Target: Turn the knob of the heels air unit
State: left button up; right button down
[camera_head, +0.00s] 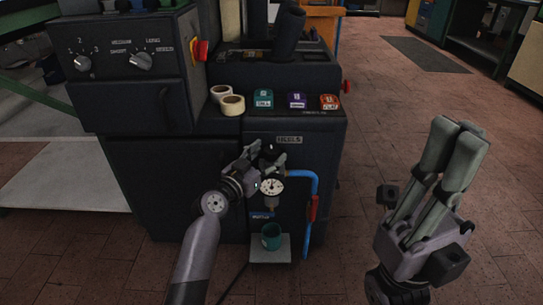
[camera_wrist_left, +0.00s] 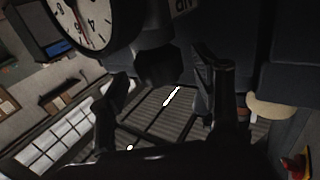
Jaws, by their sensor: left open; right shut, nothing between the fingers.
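The heels air unit sits on the front of the black machine, below the HEELS label (camera_head: 289,139). Its round white pressure gauge (camera_head: 271,187) faces me and shows large at the top left of the left wrist view (camera_wrist_left: 92,18). The dark knob (camera_wrist_left: 160,66) shows between the finger lines of my left gripper (camera_wrist_left: 162,98); I cannot tell whether they touch it. In the head view my left gripper (camera_head: 266,158) is open at the air unit, just above the gauge, and partly hides the knob. My right gripper (camera_head: 462,145) is shut and empty, off to the right.
A blue hose (camera_head: 313,188) with a red valve handle (camera_head: 313,208) runs beside the gauge. A green cup (camera_head: 271,236) stands on a small shelf (camera_head: 284,250) below. Floor at right is clear.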

pick_arm(q)
jog(key=shift+x, duration=1.15)
jog(key=shift+c, duration=0.4)
jog(key=shift+b, duration=0.3)
jog(key=c, duration=1.1)
